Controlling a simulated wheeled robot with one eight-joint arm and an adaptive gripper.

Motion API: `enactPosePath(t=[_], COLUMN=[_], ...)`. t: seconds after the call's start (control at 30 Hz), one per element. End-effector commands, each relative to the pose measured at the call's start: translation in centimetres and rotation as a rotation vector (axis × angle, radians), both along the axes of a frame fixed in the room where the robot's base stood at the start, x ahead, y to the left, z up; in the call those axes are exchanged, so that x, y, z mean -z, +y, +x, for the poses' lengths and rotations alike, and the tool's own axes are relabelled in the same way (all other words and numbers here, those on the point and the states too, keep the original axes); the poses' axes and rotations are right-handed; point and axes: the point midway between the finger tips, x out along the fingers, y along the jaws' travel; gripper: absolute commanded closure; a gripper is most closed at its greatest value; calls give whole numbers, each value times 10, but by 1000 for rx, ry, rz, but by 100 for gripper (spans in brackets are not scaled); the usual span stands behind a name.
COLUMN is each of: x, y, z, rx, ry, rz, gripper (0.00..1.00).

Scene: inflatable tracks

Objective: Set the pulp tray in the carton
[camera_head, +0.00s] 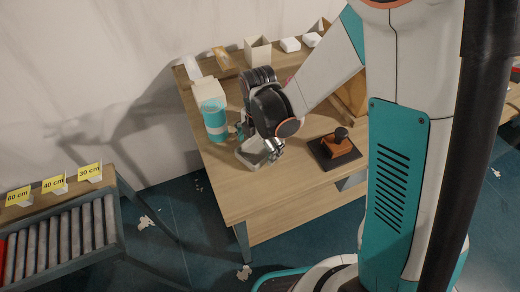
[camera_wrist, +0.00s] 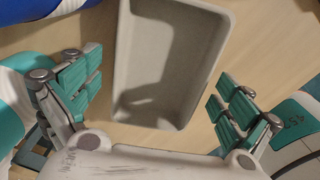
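A pale grey, open, rectangular tray, which looks like the pulp tray (camera_wrist: 134,50), lies on the wooden table (camera_wrist: 245,55) below my gripper (camera_wrist: 158,88). My gripper is open, with one teal-padded finger on each side of the tray. I see no finger closed on it. In the head view my gripper (camera_head: 262,146) points down over the table near the tray (camera_head: 253,157), which it partly covers. An open pale box (camera_head: 258,54), possibly the carton, stands at the back of the table. I cannot tell for sure.
A teal and white cylinder (camera_head: 214,118) stands close left of my gripper. A brown stamp-like block (camera_head: 336,145) on a dark pad is to the right. Small white items (camera_head: 290,45) line the back. Bare tabletop (camera_head: 232,190) lies in front.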

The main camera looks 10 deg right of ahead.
Motion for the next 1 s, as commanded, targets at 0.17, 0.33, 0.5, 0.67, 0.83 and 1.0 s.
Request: enactPosePath(t=[0.17,0.33,0.5,0.67,0.83,1.0], x=[0,0,0,-5,-21,-47], y=[0,0,0,0,0,0], z=[0,0,0,0,0,0], rx=[0,0,0,0,0,0], ry=[0,0,0,0,0,0], rz=[0,0,0,0,0,0], gripper=[45,49,49,49,49,49])
